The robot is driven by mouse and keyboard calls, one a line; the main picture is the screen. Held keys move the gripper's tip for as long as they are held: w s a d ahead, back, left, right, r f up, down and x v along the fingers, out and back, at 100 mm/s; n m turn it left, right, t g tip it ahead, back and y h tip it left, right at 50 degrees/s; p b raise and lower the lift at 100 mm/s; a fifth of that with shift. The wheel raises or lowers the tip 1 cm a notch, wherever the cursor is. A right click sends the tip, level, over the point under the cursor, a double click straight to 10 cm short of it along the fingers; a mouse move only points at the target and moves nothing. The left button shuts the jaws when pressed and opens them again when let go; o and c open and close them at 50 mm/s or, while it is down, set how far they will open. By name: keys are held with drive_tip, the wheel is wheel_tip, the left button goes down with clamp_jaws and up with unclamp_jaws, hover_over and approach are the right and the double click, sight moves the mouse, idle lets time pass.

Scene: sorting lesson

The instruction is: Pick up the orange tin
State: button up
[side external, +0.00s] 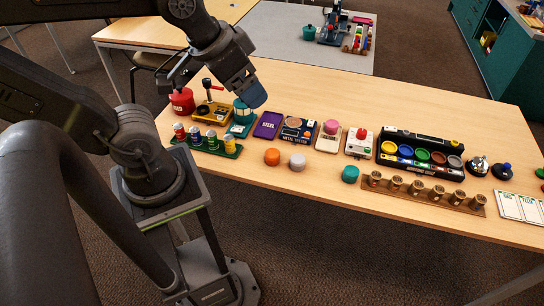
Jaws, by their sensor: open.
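The orange tin (272,157) is a small round tin standing on the bare wooden table (315,195), right of the green can rack. It is fully in view with nothing on it. My gripper (166,85) is dark, open and apart from the tin, up and to the left of it in the picture. It shows small and partly behind my wrist, so its fingers are hard to make out. The blue cap of my wrist appears in front of the teal item at the back of the table.
A pale tin (297,162) stands close right of the orange tin, and a teal tin (350,174) farther right. The can rack (207,143) is to the left. Behind are a purple box (268,125) and a metal tester (297,130).

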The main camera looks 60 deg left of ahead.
drive_tip(key=n+g+y, duration=0.2)
drive_tip(key=n+g, duration=0.4)
drive_tip(key=n, duration=1.2)
hover_over(273, 153)
drive_tip(key=f, duration=3)
drive_tip(key=shift+s+d, duration=0.25)
drive_tip(key=shift+d, duration=0.05)
drive_tip(key=shift+w+a+f, duration=0.1)
drive_tip(key=shift+a+f, duration=0.05)
drive_tip(key=shift+f, duration=1.4)
drive_tip(key=shift+w+a+f, duration=0.1)
drive_tip(key=shift+a+f, duration=0.05)
drive_tip(key=shift+f, duration=1.35)
drive_tip(key=shift+c, duration=0.2)
drive_tip(key=c, duration=0.9)
